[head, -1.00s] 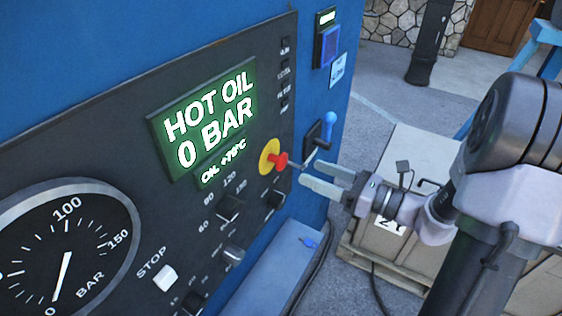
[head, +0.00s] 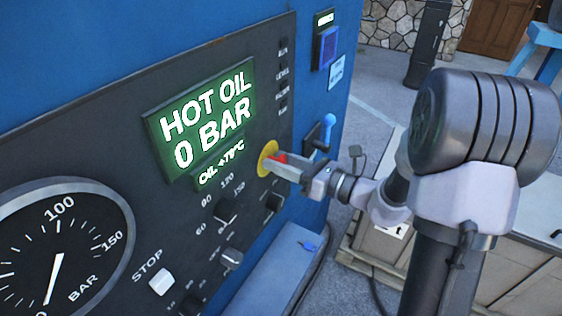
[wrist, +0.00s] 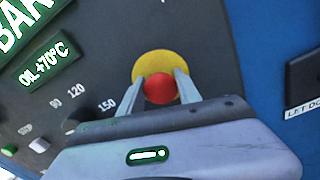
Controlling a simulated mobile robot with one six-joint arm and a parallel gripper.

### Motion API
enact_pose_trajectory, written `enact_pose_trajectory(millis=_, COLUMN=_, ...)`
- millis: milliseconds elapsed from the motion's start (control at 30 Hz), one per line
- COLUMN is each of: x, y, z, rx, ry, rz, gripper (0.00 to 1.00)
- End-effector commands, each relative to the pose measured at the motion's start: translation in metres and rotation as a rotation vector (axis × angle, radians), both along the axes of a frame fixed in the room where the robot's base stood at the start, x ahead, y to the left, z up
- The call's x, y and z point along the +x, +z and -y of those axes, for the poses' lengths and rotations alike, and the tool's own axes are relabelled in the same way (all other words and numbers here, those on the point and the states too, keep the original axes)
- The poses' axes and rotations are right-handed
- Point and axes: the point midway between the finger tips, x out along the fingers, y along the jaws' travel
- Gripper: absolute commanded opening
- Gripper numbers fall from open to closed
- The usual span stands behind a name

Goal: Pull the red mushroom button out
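The red mushroom button (head: 281,158) sits on a yellow round plate (head: 264,160) on the dark control panel. In the wrist view the red button (wrist: 159,88) lies between my two fingers, in front of the yellow plate (wrist: 160,63). My gripper (head: 280,166) is at the button, with one finger on each side of it; the fingers (wrist: 158,90) are apart. A narrow gap seems to show beside the button, but contact is hard to tell. In the head view the near finger partly hides the button.
Below the button are black knobs (head: 226,211) and a white stop button (head: 161,282). A blue-tipped lever (head: 328,122) stands to the right. A green display (head: 204,125) reads HOT OIL 0 BAR. A blue ledge (head: 268,273) juts out below the panel.

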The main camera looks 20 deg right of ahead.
Motion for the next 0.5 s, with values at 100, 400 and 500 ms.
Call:
enact_pose_trajectory(millis=100, x=0.0, y=0.0, z=0.0, rx=0.0, ry=0.0, rz=0.0, gripper=0.0)
enact_pose_trajectory(millis=400, x=-0.004, y=0.0, z=0.005, rx=0.0, ry=-0.002, rz=0.0, gripper=0.0)
enact_pose_trajectory(millis=500, x=-0.011, y=0.0, z=0.012, rx=0.0, ry=-0.002, rz=0.0, gripper=0.0)
